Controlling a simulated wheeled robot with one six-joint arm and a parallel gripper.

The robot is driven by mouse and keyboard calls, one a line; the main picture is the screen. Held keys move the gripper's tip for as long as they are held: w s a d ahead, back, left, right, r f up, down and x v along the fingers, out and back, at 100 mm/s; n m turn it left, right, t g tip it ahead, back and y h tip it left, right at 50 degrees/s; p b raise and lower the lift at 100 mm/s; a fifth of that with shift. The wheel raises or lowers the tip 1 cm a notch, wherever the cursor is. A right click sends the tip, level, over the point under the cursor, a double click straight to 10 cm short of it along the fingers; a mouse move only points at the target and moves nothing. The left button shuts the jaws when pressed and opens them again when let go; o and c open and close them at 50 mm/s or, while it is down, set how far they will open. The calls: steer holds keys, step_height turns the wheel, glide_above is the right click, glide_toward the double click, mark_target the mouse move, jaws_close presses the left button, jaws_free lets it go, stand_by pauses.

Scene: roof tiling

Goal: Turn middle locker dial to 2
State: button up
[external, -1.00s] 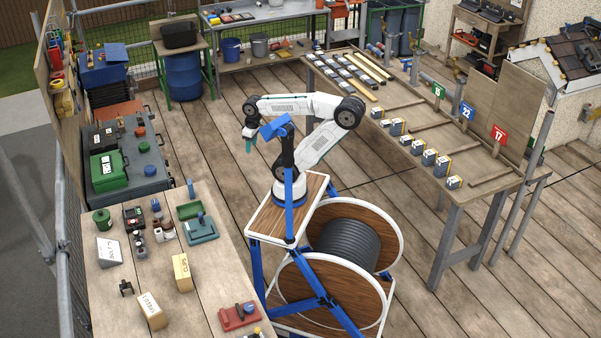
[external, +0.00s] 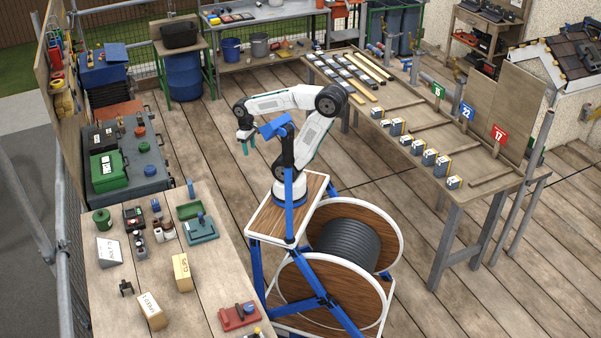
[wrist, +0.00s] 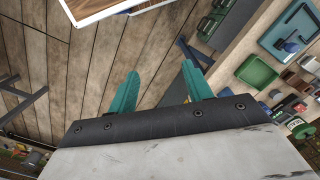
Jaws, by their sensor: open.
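My gripper (external: 246,148) hangs in the air left of my arm's base in the external view, fingers pointing down. In the wrist view its two teal fingers (wrist: 159,74) are apart with nothing between them. Which of these is the middle locker dial I cannot tell, and no dial numbers are readable. My gripper is apart from the chest, to its right.
A near-left workbench (external: 215,275) holds boxes, jars and a green tray (external: 201,229). A long table (external: 420,115) at the right carries blocks and numbered signs. A blue barrel (external: 184,76) stands behind. Open plank floor (external: 205,150) lies between chest and my base.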

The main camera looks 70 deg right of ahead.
steer(key=w+a+f+m+g+y, duration=0.1)
steer(key=w+f+m+g+y, duration=0.2)
steer(key=w+f, duration=0.4)
steer(key=w+f+m+g+y, duration=0.15)
steer(key=w+f+y, duration=0.3)
steer(key=w, duration=0.55)
steer(key=w+d+f+m+t+y, duration=0.3)
steer(key=w+f+m+t, duration=0.3)
steer(key=w+f, duration=0.65)
steer(key=w+d+f+m+t+y, duration=0.4)
steer(key=w+f+t, duration=0.4)
steer(key=f, duration=0.8)
steer(key=w+d+r+m+t+h, duration=0.2)
steer(key=w+d+t, duration=0.15)
steer(key=w, duration=0.55)
steer(key=x, duration=0.7)
steer(key=shift+s+a+y, duration=0.15)
steer(key=shift+a+y, duration=0.2)
steer(key=shift+a, duration=0.2)
steer(key=shift+r, duration=0.1)
steer(key=shift+c, duration=0.3)
steer(key=c, duration=0.9)
